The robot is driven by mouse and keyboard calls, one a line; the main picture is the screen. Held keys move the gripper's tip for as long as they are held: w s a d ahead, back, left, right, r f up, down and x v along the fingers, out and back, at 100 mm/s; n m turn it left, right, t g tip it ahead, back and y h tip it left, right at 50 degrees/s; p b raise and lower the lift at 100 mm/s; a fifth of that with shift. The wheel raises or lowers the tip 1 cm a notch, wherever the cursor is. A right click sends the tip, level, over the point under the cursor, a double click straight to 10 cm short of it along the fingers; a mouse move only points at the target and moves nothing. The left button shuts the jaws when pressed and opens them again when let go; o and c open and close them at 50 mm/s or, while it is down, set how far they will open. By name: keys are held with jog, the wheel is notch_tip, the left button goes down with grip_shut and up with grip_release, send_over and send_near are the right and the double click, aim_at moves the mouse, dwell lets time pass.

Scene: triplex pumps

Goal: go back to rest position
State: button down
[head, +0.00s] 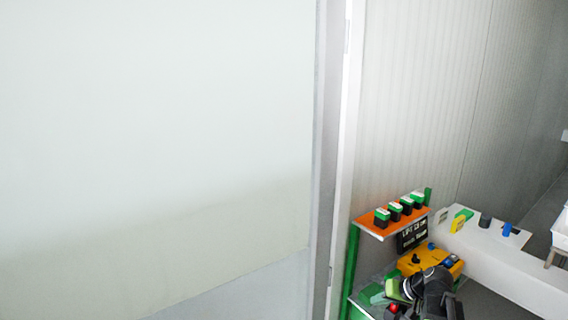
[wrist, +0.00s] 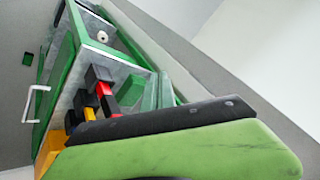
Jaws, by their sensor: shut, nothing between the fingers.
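My gripper (head: 396,290) shows at the lower right of the head view as a green jaw beside my black arm. It is in front of the green-framed stand (head: 353,262). In the wrist view my gripper (wrist: 165,132) fills the lower part, a long green finger lying against a dark one. It is shut and nothing shows between the fingers. My arm hides part of the stand's lower level.
Several green-and-black blocks (head: 398,208) stand on the stand's orange shelf (head: 368,222). A yellow box (head: 430,261) with knobs sits below. A white ledge (head: 500,262) with small coloured parts runs to the right. A pale wall panel (head: 160,140) fills the left.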

jog(key=s+a+f+n+g+h, duration=0.1)
jog(key=s+a+f+n+g, duration=0.15)
jog(key=a, duration=0.75)
jog(key=s+a+f+n+g+h, duration=0.1)
jog(key=s+a+f+g, duration=0.15)
jog(key=a, duration=0.75)
jog(key=s+d+m+g+h, duration=0.1)
jog(key=s+d+m+h, duration=0.1)
jog(key=s+d, duration=0.2)
jog(key=shift+s+f+h, duration=0.3)
jog(key=shift+s, duration=0.4)
jog(key=shift+d, duration=0.1)
